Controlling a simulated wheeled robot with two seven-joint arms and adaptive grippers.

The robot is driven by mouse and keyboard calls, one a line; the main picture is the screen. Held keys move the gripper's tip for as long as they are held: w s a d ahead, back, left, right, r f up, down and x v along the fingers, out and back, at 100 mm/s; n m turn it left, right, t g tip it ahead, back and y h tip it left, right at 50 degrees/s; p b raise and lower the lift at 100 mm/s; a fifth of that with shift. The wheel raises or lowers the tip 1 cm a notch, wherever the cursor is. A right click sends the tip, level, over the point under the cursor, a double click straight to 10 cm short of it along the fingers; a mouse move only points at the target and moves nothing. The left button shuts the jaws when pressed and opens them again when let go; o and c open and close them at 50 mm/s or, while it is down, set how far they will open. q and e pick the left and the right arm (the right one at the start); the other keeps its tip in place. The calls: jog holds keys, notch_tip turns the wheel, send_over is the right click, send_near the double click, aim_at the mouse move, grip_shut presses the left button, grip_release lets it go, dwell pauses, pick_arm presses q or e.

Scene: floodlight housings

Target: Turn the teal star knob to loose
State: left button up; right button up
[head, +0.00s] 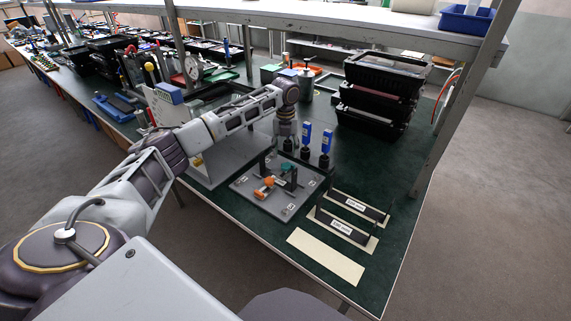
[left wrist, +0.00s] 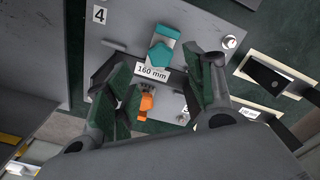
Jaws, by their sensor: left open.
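The teal knob (left wrist: 163,55) sits on a grey plate (left wrist: 112,28), beside a "160 mm" label (left wrist: 152,71). Its star shape and turn position cannot be made out. An orange part (left wrist: 146,102) lies on the same plate, on the label's other side. In the head view the teal part (head: 287,167) is small and partly hidden near my left gripper (head: 284,149). In the left wrist view my left gripper (left wrist: 158,78) is open and empty, its dark fingers spread either side of the label and orange part. My right gripper is not in view.
Two upright blue-topped tools (head: 306,134) stand behind the plate. Stacked black bins (head: 380,92) stand at the back right. Labelled black holders (head: 343,227) and a bare cream strip (head: 326,256) lie at the front right. A shelf post (head: 452,95) rises at the right edge.

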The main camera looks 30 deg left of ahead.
aim_at(285, 165)
pick_arm(q)
notch_tip(285, 165, down, 6)
jog(key=shift+r, duration=0.25)
jog(key=shift+f, duration=0.75)
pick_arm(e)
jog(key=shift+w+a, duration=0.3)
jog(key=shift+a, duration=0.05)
pick_arm(q)
jog(key=shift+c, duration=0.4)
jog(key=c, duration=0.9)
jog(key=shift+c, duration=0.2)
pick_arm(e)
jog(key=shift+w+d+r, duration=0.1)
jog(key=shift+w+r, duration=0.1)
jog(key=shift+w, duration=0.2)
